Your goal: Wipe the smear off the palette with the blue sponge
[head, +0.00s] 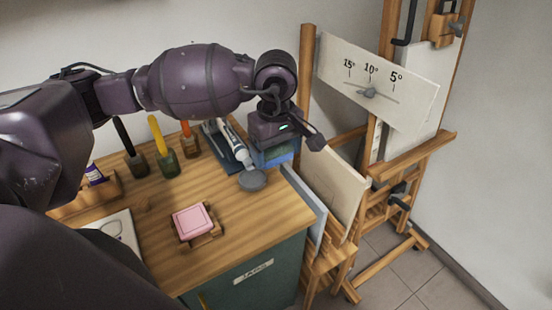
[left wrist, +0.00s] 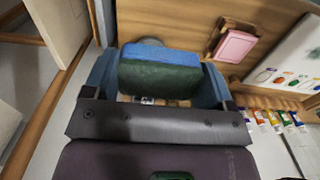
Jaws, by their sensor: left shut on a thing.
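My left gripper (head: 277,150) is shut on the blue sponge (head: 280,157), over the back right part of the desk. In the left wrist view the blue sponge (left wrist: 160,60) sits between the two fingers, with a dark green layer on the side towards the camera. The white palette (head: 128,224) lies at the desk's left front, partly hidden by my arm. In the left wrist view the palette (left wrist: 272,65) shows several paint dabs. My right gripper is in neither view.
A pink block (head: 192,219) sits on a small wooden holder mid-desk. A grey round dish (head: 253,180) is near the right edge. An easel (head: 385,150) and leaning canvases (head: 335,185) are right of the desk.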

